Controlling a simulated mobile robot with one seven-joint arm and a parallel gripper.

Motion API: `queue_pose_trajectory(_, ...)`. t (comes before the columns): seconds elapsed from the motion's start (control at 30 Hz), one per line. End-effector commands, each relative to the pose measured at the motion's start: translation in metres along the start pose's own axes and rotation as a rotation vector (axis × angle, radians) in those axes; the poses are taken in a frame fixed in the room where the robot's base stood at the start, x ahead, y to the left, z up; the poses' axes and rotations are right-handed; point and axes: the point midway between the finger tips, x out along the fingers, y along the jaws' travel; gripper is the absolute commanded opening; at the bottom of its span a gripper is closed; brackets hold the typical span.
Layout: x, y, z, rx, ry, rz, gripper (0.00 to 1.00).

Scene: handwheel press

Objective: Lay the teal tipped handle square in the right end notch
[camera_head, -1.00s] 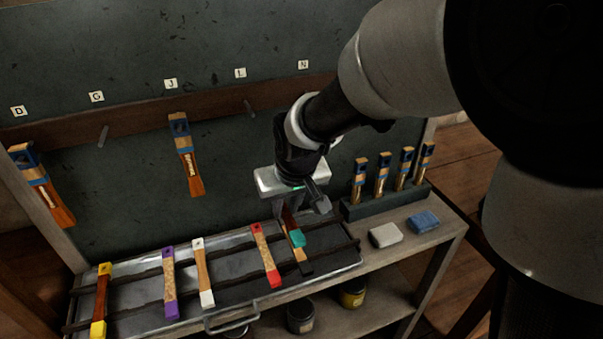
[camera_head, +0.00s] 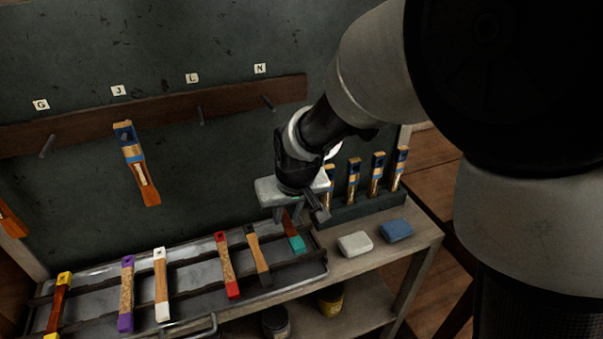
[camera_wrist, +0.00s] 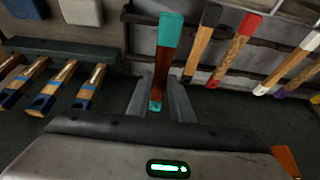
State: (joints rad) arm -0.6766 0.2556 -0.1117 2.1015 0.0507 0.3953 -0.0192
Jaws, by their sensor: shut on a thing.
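The teal tipped handle (camera_head: 295,243) has a reddish-brown shaft and teal ends. My gripper (camera_head: 301,214) is shut on it near its far end, over the right end of the rack (camera_head: 317,268). In the wrist view the handle (camera_wrist: 171,45) stands out between the two fingers (camera_wrist: 158,103), with a teal end at the fingertips. It runs across the rack's dark rails, beside and apart from the black-tipped handle (camera_head: 257,255) on its left. Whether it touches the rails or is seated in the right end notch, I cannot tell.
Red (camera_head: 227,265), white (camera_head: 161,284), purple (camera_head: 126,293) and yellow (camera_head: 59,305) tipped handles lie across the rack to the left. Right of the rack are a white block (camera_head: 354,244), a blue block (camera_head: 396,230) and a holder (camera_head: 355,210) with several upright brushes.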

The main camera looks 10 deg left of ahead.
Motion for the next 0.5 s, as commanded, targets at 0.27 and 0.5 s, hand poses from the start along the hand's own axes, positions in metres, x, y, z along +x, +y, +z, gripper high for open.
queue_pose_trajectory(0.27, 0.015, 0.0, 0.006, 0.0, 0.002, 0.001, 0.0)
queue_pose_trajectory(0.5, 0.042, 0.0, 0.017, 0.0, 0.001, 0.0, 0.0)
